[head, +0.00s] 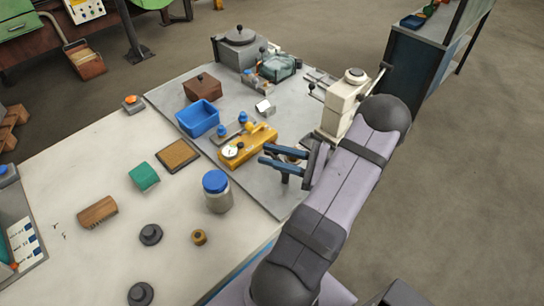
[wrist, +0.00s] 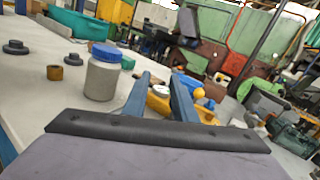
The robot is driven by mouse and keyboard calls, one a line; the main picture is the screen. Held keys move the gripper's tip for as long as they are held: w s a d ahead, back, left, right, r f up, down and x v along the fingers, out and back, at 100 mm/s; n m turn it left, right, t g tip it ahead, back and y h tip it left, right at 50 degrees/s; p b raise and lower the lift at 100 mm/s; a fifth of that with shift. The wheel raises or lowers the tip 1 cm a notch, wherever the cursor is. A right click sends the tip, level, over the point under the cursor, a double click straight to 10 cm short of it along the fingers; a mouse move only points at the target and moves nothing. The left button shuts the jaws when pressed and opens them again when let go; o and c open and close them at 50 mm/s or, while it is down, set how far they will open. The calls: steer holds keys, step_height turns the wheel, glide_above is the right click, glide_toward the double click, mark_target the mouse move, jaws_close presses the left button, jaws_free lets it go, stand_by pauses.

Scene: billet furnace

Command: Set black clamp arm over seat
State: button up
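My gripper (head: 264,154) has two blue fingers, spread apart with nothing between them. It points left, in front of the yellow fixture (head: 247,146) with a round dial. In the wrist view the gripper (wrist: 161,76) is open too, and the yellow fixture (wrist: 160,103) shows between and beyond its fingers. A cream machine (head: 343,103) with a black lever (head: 380,72) stands behind my arm, its lower part partly hidden. I cannot tell for certain which part is the black clamp arm or which is its seat.
A blue-lidded jar (head: 217,192) stands left of my gripper. A blue bin (head: 197,118), a brown box (head: 202,87), a teal device (head: 277,67) and a grey round-lidded unit (head: 240,48) stand on the grey plate.

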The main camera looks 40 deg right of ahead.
steer(key=shift+w+d+f, duration=0.1)
steer(key=shift+w+f, duration=0.2)
steer(key=shift+f, duration=0.1)
steer(key=shift+s+f, duration=0.1)
steer(key=shift+s, duration=1.3)
steer(key=shift+s+r+p, duration=0.2)
steer(key=shift+s+p, duration=0.25)
steer(key=shift+s, duration=2.05)
steer(key=shift+s+d+f, duration=0.15)
steer(key=shift+s+d, duration=0.15)
steer(key=shift+s, duration=0.15)
steer(key=b+v, duration=0.2)
steer(key=v, duration=0.4)
steer(key=shift+s, duration=0.2)
